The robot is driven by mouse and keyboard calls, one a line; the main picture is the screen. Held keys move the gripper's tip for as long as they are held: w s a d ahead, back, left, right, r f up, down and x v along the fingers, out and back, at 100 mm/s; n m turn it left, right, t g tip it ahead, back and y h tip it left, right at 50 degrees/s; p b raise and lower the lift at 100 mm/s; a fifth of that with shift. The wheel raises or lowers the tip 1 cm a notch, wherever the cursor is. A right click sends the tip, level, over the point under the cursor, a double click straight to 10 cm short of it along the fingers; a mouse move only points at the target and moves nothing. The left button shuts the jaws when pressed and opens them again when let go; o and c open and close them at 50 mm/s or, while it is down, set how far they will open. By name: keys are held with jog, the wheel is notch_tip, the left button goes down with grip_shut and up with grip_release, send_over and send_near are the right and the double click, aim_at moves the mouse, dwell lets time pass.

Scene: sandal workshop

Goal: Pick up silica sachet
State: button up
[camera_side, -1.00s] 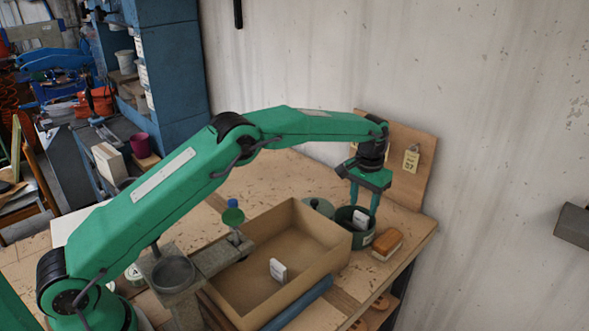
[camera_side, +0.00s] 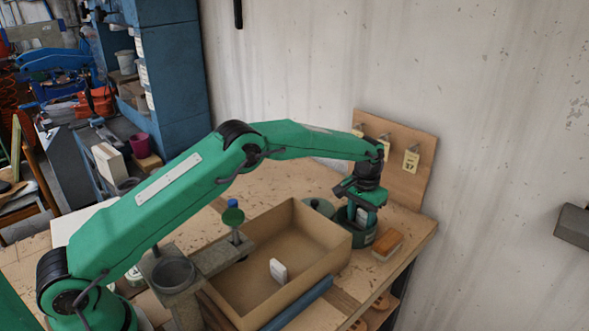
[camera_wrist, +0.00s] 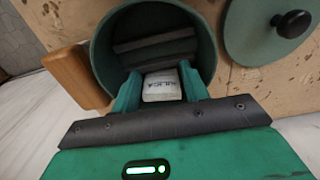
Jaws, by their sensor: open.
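The silica sachet (camera_wrist: 162,86), small and white with printed letters, is inside a round green tin (camera_side: 361,241), near one wall. The tin also shows in the wrist view (camera_wrist: 209,40), where its inside looks dark with ridges. My gripper (camera_side: 362,218) points down into the tin's mouth. In the wrist view my gripper (camera_wrist: 160,90) is open, with one finger on each side of the sachet and the sachet between them. I cannot tell whether the fingers touch it. In the side view my gripper largely hides the sachet.
A cardboard box (camera_side: 322,211) with a white packet (camera_side: 278,271) inside stands left of the tin. A green lid (camera_wrist: 268,27) with a dark knob lies close to the tin. A brown-and-white block (camera_side: 387,244) is on the right. A wooden board (camera_side: 421,190) stands behind.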

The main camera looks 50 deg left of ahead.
jog(key=shift+s+f, duration=0.2)
jog(key=shift+f, duration=0.55)
jog(key=c, duration=0.6)
jog(key=shift+d+r, duration=0.1)
jog(key=shift+r, duration=0.55)
notch_tip(320, 180, up, 3)
jog(key=shift+r, duration=0.15)
jog(key=s+d+r, duration=0.7)
jog(key=d, duration=0.1)
jog(key=shift+s+d, duration=0.2)
jog(key=shift+d, duration=0.15)
jog(key=shift+a, duration=0.1)
